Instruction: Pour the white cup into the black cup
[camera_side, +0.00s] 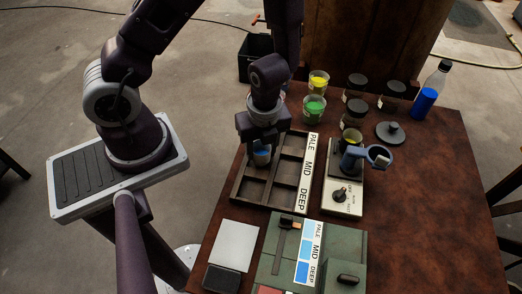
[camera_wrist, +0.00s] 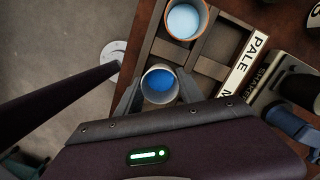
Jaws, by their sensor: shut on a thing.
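My gripper (camera_wrist: 158,90) is shut around a whitish cup (camera_wrist: 160,76) that holds deep blue liquid. The cup is upright, at or just above the labelled rack; I cannot tell whether it touches the rack floor. In the side view my gripper (camera_side: 260,142) hides most of this cup (camera_side: 261,156).
The rack (camera_side: 284,190) has several compartments and a PALE, MID, DEEP label. An orange-rimmed cup of pale blue liquid (camera_wrist: 185,20) stands in it. The shaker (camera_side: 342,193) has a blue clamp. Yellow (camera_side: 318,82) and green (camera_side: 314,108) cups and a bottle (camera_side: 428,95) stand behind. The table's right side is clear.

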